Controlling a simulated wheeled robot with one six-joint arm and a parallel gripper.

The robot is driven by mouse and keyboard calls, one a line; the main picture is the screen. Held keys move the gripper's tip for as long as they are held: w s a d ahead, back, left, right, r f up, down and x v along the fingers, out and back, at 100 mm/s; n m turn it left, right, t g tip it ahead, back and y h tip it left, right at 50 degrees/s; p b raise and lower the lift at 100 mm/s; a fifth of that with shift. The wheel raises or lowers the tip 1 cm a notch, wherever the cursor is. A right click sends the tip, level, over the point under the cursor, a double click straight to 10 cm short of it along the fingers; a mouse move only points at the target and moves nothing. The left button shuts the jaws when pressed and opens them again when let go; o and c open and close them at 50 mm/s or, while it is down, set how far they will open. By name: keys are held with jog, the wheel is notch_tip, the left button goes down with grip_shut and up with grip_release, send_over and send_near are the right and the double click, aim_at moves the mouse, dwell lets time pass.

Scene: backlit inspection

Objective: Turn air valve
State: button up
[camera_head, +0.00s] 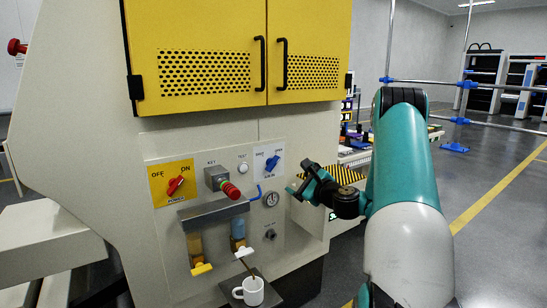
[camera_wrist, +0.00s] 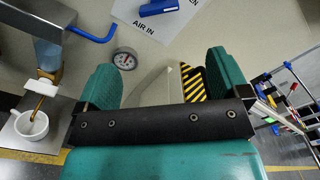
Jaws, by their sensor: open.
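The air valve (camera_head: 272,163) is a blue knob on a white label, at the upper right of the machine's control panel. It sits tilted on the label. In the wrist view, the blue knob (camera_wrist: 158,7) is cut by the top edge, next to the label reading "AIR IN" (camera_wrist: 146,27). My gripper (camera_head: 300,188) is to the right of and below the valve in the head view, apart from it. In the wrist view its two teal fingers (camera_wrist: 168,75) stand wide apart with nothing held between them.
A round gauge (camera_head: 271,199) and a blue bent tube (camera_head: 255,193) are below the valve. A red power switch (camera_head: 175,185) and a red-tipped key switch (camera_head: 229,188) are to the left. A white mug (camera_head: 251,291) stands under the dispenser. Yellow doors (camera_head: 210,50) are above.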

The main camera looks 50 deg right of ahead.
aim_at(275, 165)
jog(key=p+x, duration=0.5)
jog(key=x, duration=0.9)
jog(key=shift+a, duration=0.15)
jog(key=c, duration=0.9)
